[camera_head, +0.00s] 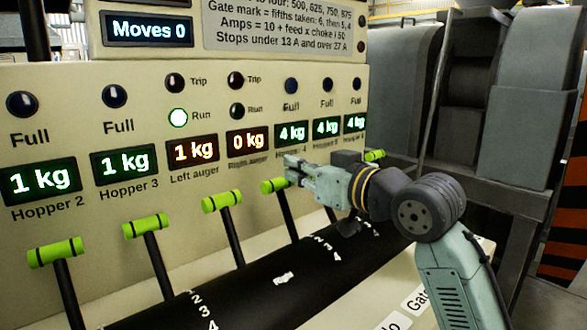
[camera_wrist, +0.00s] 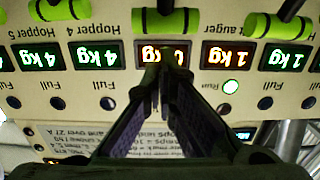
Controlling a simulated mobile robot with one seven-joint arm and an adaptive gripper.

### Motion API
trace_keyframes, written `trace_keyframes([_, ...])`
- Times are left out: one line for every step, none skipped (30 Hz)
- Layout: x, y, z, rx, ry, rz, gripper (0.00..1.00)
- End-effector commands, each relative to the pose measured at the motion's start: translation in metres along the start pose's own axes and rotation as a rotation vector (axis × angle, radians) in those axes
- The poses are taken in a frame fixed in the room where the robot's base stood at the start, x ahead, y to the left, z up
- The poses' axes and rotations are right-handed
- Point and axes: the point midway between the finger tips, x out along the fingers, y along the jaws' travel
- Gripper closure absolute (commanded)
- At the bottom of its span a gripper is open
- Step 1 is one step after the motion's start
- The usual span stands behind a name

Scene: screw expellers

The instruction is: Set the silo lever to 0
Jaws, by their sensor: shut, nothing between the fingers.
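Several levers with green cross handles rise from slots in a black curved cover. Which one is the silo lever I cannot tell; a label ending in "lo" (camera_head: 392,323) is cut off at the bottom edge. My gripper (camera_head: 289,168) is shut and empty, with its tips by the green handle (camera_head: 274,186) of the lever below the right auger display. In the upside-down wrist view my gripper (camera_wrist: 166,62) points at the panel, and that green handle (camera_wrist: 167,22) is just beyond its tips. Whether they touch I cannot tell.
The panel displays read 0 kg for the right auger (camera_head: 248,142) and 1 kg for the left auger (camera_head: 194,150). Other green handles stand to the left (camera_head: 222,201) and right (camera_head: 375,155). A "Moves 0" display (camera_head: 149,29) is above. Grey machinery (camera_head: 520,120) is at right.

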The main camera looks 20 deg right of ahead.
Motion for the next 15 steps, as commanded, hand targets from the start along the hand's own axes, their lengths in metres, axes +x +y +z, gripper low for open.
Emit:
trace_keyframes([0.0038,0.0,0.003,0.0,0.0,0.0,1.0])
trace_keyframes([0.0056,0.0002,0.0051,-0.001,0.0,0.001,1.0])
trace_keyframes([0.0077,0.0003,0.0075,-0.001,0.0,0.001,1.0])
trace_keyframes([0.009,0.0003,0.009,-0.001,0.0,0.001,1.0])
trace_keyframes([0.01,0.0003,0.01,-0.001,0.001,0.001,1.0])
trace_keyframes([0.0109,0.0003,0.011,-0.001,0.001,0.001,1.0])
trace_keyframes([0.0113,0.0004,0.0116,-0.001,0.001,0.001,1.0])
trace_keyframes([0.0116,0.0003,0.012,-0.001,0.001,0.001,1.0])
trace_keyframes([0.0118,0.0003,0.0123,-0.001,0.001,0.001,1.0])
trace_keyframes([0.0119,0.0003,0.0124,-0.002,0.001,0.001,1.0])
trace_keyframes([0.0119,0.0003,0.0124,-0.002,0.001,0.001,1.0])
trace_keyframes([0.0119,0.0002,0.0124,-0.002,0.001,0.001,1.0])
trace_keyframes([0.0119,0.0002,0.0124,-0.002,0.001,0.001,1.0])
trace_keyframes([0.0119,0.0002,0.0124,-0.002,0.001,0.001,1.0])
trace_keyframes([0.0119,0.0002,0.0124,-0.002,0.001,0.001,1.0])
